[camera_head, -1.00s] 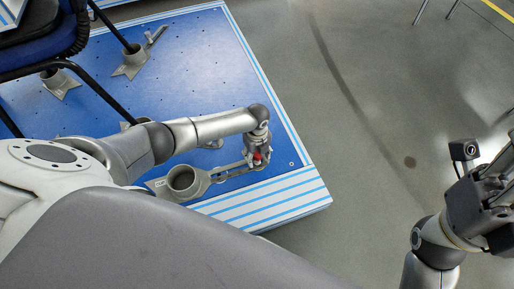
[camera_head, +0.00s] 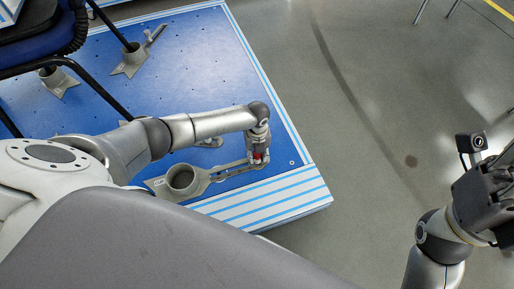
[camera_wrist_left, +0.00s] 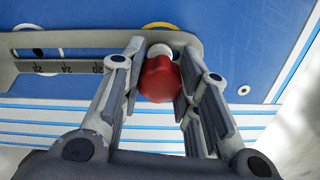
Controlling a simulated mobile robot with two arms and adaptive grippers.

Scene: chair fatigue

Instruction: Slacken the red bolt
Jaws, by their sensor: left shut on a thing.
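The red bolt (camera_wrist_left: 159,80) shows in the left wrist view between the two fingers of my left gripper (camera_wrist_left: 157,88). My left gripper is shut on it, with a finger on each side. In the head view the red bolt (camera_head: 258,157) is a small red patch under my left gripper (camera_head: 259,155), at the end of a slotted grey clamp arm (camera_head: 230,170). Much of the bolt is hidden there by the gripper. My right gripper (camera_head: 490,195) is at the right edge, over the floor, partly cut off; its fingertips are not clear.
The clamp has a grey cup (camera_head: 182,180) on the blue platform (camera_head: 215,60). More grey clamps (camera_head: 130,62) stand around the black chair legs at upper left. The platform has a striped edge (camera_head: 275,197). The grey floor (camera_head: 370,130) to the right is clear.

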